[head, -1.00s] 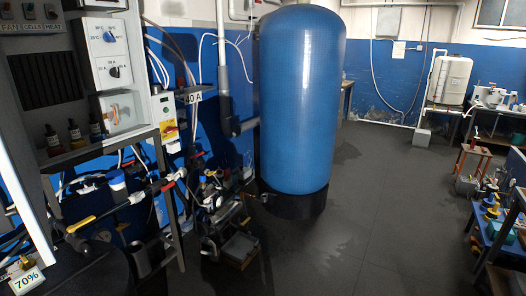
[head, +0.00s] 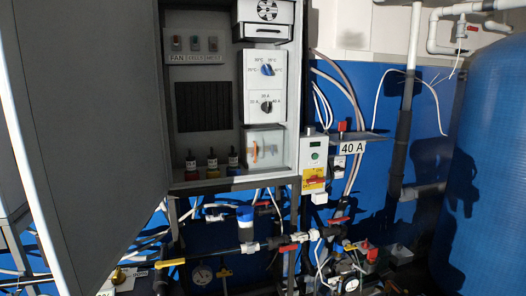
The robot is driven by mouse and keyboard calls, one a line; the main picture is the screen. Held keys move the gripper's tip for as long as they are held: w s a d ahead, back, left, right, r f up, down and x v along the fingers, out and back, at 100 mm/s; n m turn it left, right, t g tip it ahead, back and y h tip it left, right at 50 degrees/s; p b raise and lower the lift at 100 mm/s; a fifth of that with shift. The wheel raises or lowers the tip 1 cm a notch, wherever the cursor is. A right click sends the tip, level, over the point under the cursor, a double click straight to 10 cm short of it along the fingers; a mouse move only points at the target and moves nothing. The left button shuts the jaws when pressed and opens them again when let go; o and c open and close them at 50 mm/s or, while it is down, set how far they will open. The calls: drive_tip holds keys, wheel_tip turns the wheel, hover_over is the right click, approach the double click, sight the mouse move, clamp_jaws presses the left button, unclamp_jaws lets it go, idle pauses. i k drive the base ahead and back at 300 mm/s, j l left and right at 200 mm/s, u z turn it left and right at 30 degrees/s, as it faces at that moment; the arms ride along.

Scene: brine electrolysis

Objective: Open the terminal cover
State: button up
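A grey control cabinet (head: 228,28) stands with its big door (head: 85,120) swung open to the left. Low in its right side is a pale box with a clear front and an orange part (head: 254,151). It looks like the terminal cover, and its front appears shut, though it is too small to be sure. Above it is a white panel with a blue knob (head: 267,70) and a black knob (head: 267,107). My gripper is not in view.
Pipes with red and yellow valve handles (head: 171,263) run below. A blue tank (head: 490,150) fills the right edge.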

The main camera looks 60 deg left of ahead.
sight(255, 161)
drive_tip(key=i+j+u, duration=0.15)
drive_tip(key=i+u, duration=0.5)
drive_tip(key=u, duration=0.15)
drive_tip(key=i+u, duration=0.4)
drive_tip(key=i+l+u, duration=0.2)
drive_tip(key=u, duration=0.25)
